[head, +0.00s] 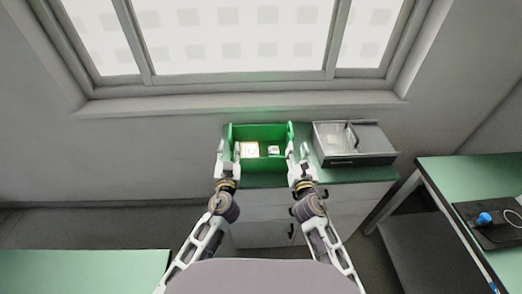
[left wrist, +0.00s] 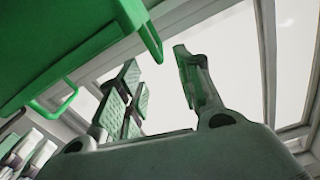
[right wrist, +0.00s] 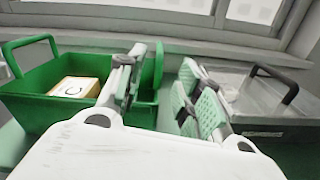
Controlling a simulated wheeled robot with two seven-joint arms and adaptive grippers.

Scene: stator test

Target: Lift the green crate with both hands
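The green crate (head: 262,168) sits on the green-topped cabinet below the window, with a yellow-white box (head: 249,150) and a smaller pale item (head: 273,150) inside. My left gripper (head: 221,148) is at the crate's left side. In the left wrist view its fingers (left wrist: 160,75) are apart with nothing between them; green crate parts (left wrist: 60,40) show at upper left. My right gripper (head: 297,150) is at the crate's right side. In the right wrist view its fingers (right wrist: 160,80) are spread, with a green handle part (right wrist: 158,65) showing between them; contact cannot be seen.
A grey crate (head: 352,158) with a dark handle stands close to the right of the green crate. Another green-topped table (head: 470,180) at right holds a dark tray with a blue item. A green surface (head: 80,272) lies at lower left. The window wall is just behind.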

